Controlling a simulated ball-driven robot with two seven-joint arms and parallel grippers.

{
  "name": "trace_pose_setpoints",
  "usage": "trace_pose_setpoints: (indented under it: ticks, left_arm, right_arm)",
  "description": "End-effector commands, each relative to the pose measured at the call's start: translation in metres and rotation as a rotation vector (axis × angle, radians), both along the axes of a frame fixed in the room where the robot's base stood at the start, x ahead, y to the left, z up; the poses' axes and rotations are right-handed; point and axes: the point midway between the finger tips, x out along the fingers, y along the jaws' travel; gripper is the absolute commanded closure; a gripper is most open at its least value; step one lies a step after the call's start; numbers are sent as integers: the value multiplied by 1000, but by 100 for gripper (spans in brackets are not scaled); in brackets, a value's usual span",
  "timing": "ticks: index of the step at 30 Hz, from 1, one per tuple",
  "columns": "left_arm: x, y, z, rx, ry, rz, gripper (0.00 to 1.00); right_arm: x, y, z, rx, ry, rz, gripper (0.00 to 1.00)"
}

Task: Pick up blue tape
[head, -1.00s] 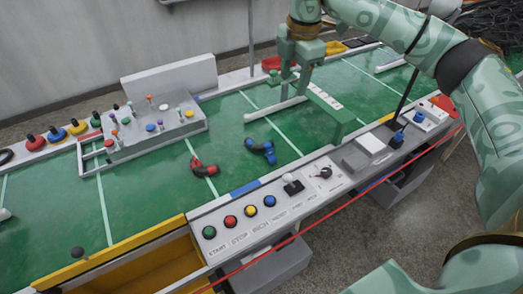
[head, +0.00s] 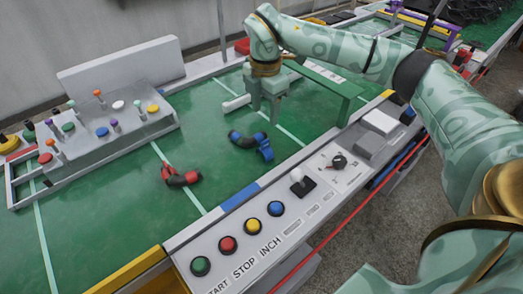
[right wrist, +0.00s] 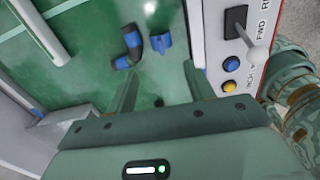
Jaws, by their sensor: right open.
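A dark, bent hose piece with blue bands (head: 250,141) lies on the green belt. I cannot tell whether these bands are the blue tape. The blue parts also show at the top of the right wrist view (right wrist: 132,40). A flat blue strip (head: 239,196) lies on the belt's near rim. My right gripper (head: 267,112) points down, open and empty, above the belt just beyond the blue-banded piece. In the right wrist view its fingers (right wrist: 162,88) are spread, with green belt between them. My left gripper is out of view.
A red-banded hose piece (head: 180,176) lies left of the blue one. A button panel (head: 245,238) with a joystick (head: 299,178) runs along the near edge. A grey box with pegs (head: 110,130) is at the left.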

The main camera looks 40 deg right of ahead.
Motion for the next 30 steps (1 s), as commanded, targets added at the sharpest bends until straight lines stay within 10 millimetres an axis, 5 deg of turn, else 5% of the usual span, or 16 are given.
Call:
trace_pose_setpoints:
  ticks: [1, 6, 14, 22, 30]
  left_arm:
    - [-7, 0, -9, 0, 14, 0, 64]
    - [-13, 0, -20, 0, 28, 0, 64]
    - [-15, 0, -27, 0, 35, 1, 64]
    - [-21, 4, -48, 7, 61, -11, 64]
    - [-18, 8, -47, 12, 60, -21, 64]
  right_arm:
    - [0, 0, -22, 1, 10, 1, 47]
    - [0, 0, -55, 0, 6, 0, 47]
    - [0, 0, -72, 0, 2, 1, 47]
    - [-3, -1, -117, 0, 6, 1, 47]
    - [-3, -1, -116, -1, 0, 0, 50]
